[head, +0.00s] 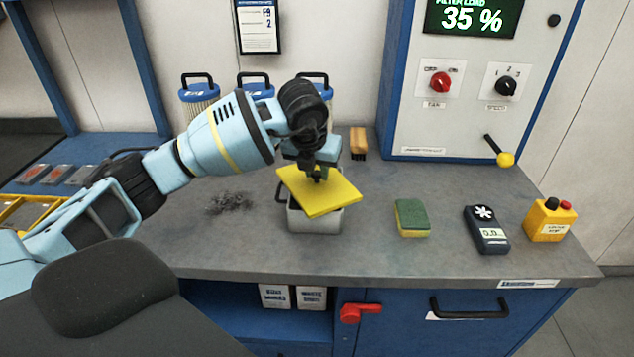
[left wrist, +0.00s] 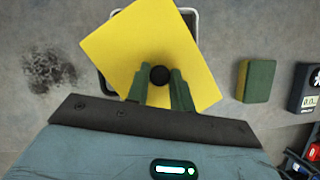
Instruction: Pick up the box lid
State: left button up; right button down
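The yellow square box lid (head: 330,197) has a round black knob (left wrist: 160,76) at its middle. My left gripper (head: 317,175) is above the lid, with its green fingers closed on both sides of the knob in the left wrist view. The lid is turned askew to the grey box (head: 316,220) and appears to be held just above it. My right gripper is not in view.
A pile of dark shavings (head: 231,203) lies left of the box. A green and yellow sponge (head: 412,217), a dark handheld meter (head: 486,229) and a yellow button box (head: 550,219) stand to the right. A brush (head: 358,143) and filter cartridges (head: 199,100) are behind.

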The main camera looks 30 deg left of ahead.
aim_at(315, 174)
pick_arm(q)
grip_shut()
jog(key=shift+r, duration=0.15)
jog(key=shift+r, duration=0.6)
jog(key=shift+v, duration=1)
jog(key=s+r+b, duration=0.1)
jog(key=s, duration=1.4)
jog(key=shift+s+a+r, duration=0.2)
jog(key=shift+a+r, duration=0.1)
jog(key=shift+a, duration=0.1)
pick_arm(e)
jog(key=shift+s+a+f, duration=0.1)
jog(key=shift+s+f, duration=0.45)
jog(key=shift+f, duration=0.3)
